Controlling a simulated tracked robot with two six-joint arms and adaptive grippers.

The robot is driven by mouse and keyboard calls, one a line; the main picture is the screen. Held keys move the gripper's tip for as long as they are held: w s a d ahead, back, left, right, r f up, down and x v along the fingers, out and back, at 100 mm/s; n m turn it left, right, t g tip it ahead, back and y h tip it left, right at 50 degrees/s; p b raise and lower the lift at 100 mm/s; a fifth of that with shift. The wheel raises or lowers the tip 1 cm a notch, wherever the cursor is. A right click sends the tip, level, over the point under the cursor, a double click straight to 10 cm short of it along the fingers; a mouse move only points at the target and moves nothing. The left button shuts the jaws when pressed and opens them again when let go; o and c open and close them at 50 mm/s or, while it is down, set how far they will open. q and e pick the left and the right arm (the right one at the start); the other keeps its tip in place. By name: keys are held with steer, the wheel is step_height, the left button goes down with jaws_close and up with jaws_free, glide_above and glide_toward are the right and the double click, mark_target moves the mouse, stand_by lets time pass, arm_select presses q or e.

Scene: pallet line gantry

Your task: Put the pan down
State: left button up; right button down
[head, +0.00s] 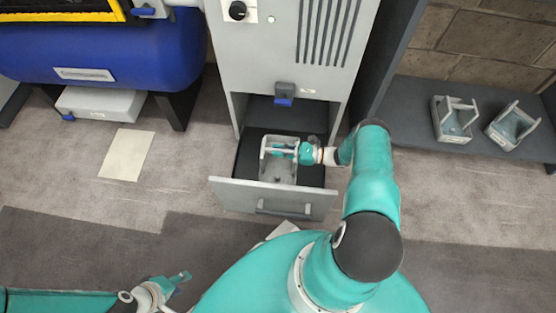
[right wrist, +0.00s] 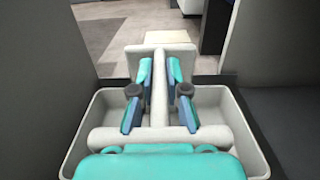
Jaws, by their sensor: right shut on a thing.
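The grey pan (head: 279,174), a deep box with a bar handle across its top, is in the open drawer (head: 228,193) of the grey cabinet. My right gripper (head: 291,151) is shut on its handle. In the right wrist view, the fingers (right wrist: 160,95) close on the pale handle bar from both sides, over the pan (right wrist: 231,121). The pan looks level; whether its bottom touches the drawer floor cannot be told. My left gripper (head: 180,279) is low at the left over the floor, away from the pan; its finger gap is unclear.
Two similar grey pans (head: 453,121) (head: 513,126) stand on a dark shelf (head: 410,112) at the right. The drawer's dark floor shows beside the pan. A blue tank (head: 110,55) and a white box (head: 98,104) are at the left. Carpet lies open before the drawer.

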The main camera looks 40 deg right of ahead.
step_height(320, 180, down, 4)
steer(key=shift+f+b, duration=0.1)
steer(key=shift+b, duration=0.85)
steer(key=c, duration=1.2)
jaws_free()
